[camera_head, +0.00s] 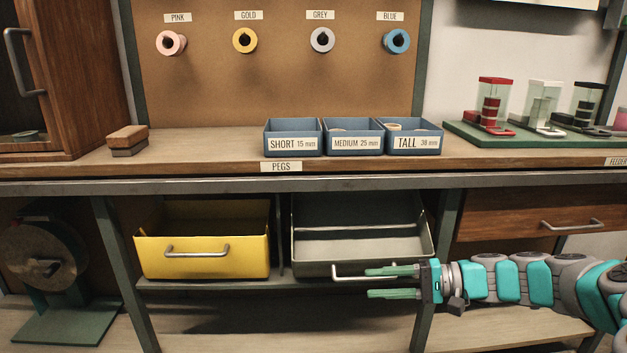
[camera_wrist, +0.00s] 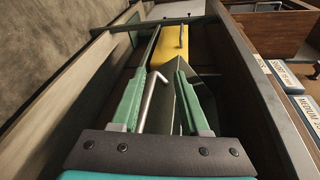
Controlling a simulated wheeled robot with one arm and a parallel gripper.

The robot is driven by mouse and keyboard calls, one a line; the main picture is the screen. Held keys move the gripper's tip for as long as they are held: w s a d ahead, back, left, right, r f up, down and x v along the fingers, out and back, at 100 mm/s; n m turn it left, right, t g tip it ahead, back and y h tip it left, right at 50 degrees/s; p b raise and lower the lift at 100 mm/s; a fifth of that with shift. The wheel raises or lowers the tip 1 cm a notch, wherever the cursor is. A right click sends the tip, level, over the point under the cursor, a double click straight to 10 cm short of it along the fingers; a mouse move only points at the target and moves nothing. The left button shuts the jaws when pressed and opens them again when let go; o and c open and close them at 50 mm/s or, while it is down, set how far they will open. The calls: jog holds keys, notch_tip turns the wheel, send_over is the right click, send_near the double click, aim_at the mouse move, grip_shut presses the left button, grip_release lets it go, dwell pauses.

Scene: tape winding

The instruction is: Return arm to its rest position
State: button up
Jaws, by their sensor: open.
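My gripper (camera_head: 368,282) is open, with its two green fingers pointing left, in front of the grey drawer (camera_head: 360,255) under the bench. In the wrist view my gripper (camera_wrist: 158,85) has the drawer's metal handle (camera_wrist: 150,95) showing between its fingers. I cannot tell whether the fingers touch the handle. In the head view the handle's right part is hidden behind the fingers. The grey drawer is pulled open and looks empty. My teal and grey arm reaches in from the right edge.
A yellow drawer (camera_head: 203,240) stands open left of the grey one. Blue peg bins (camera_head: 293,149) sit on the bench above (camera_head: 200,150). A closed wooden drawer (camera_head: 530,215) is behind my arm. A green table leg (camera_head: 437,240) stands beside the grey drawer.

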jog(key=s+a+r+n+g+h+p, duration=0.2)
jog(key=s+a+n+g+h, duration=0.15)
jog(key=s+a, duration=0.4)
jog(key=s+a+r+n+g+h+p, duration=0.1)
jog(key=s+a+n+g+h, duration=0.25)
jog(key=s, duration=0.75)
jog(key=s+d+m+h+p, duration=0.1)
jog(key=s+d+h, duration=0.3)
jog(key=s, duration=0.3)
jog(key=s+d+f+m+t+h+p, duration=0.1)
jog(key=s+d+h+p, duration=0.1)
jog(key=s+d+h, duration=0.2)
jog(key=s+d, duration=0.1)
jog(key=s, duration=0.2)
jog(key=shift+s+d, duration=0.2)
jog(key=shift+s, duration=0.05)
